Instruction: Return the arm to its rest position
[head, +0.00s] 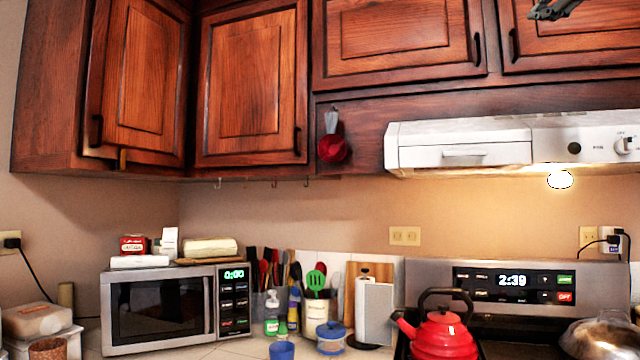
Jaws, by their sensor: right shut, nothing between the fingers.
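My right gripper (552,10) shows at the top edge of the head view, toward the right, in front of the upper cabinet door. Only its dark finger end is in the picture, and it is shut and empty. It is apart from everything around it, above the white range hood. The rest of my right arm is out of the picture. My left gripper is not in the picture.
Dark wood cabinets (400,40) hang above a white range hood (460,145). A microwave (160,310), utensils, a paper towel roll (374,312) and a red kettle (443,335) stand below. One cabinet door (140,75) at left looks ajar.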

